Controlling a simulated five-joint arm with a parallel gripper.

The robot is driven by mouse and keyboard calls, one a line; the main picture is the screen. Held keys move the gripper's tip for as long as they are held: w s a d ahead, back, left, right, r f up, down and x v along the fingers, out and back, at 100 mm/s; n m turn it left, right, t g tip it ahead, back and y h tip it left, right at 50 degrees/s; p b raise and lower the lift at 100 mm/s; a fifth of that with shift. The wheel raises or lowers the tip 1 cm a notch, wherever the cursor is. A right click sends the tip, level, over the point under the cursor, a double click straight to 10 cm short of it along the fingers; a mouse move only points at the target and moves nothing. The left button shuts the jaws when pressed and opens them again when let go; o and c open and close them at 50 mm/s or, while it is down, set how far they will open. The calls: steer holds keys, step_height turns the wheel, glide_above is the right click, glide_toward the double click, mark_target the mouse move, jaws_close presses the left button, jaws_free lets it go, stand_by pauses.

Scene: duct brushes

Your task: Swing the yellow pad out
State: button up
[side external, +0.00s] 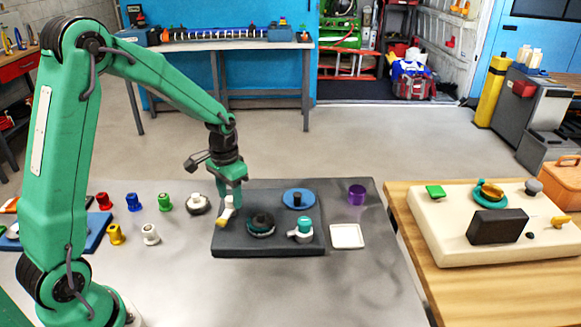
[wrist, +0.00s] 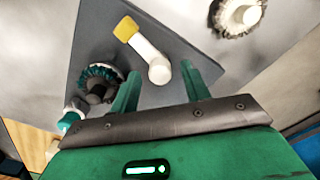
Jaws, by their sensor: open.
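The yellow pad (wrist: 126,29) sits at the outer end of a white arm (wrist: 150,57) on a dark grey plate (wrist: 185,40). In the side view the pad (side external: 220,222) is near the plate's left edge, below the gripper. My gripper (wrist: 160,72) is open, its two green fingers on either side of the white arm's rounded near end. The pad lies beyond the fingertips, apart from them. In the side view my gripper (side external: 230,200) points down over the plate's left side. I cannot tell whether a finger touches the white arm.
A black and teal brush (side external: 261,223), a teal-topped white part (side external: 301,231) and a blue disc (side external: 299,199) are on the plate. A white-centred brush (side external: 197,204) and coloured pegs (side external: 165,202) stand left of it. A purple ring (side external: 357,194) and white tray (side external: 347,236) are right.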

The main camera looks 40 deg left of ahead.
mark_target(230, 199)
steer(key=shift+r, duration=3.85)
steer(key=s+d+r+t, duration=0.2)
steer(key=s+d+r, duration=0.2)
steer(key=s, duration=0.5)
steer(key=s+d+r+t, duration=0.3)
steer(key=s+d+r, duration=0.2)
steer(key=s, duration=0.4)
steer(key=shift+r+t, duration=0.3)
steer(key=shift+r, duration=0.3)
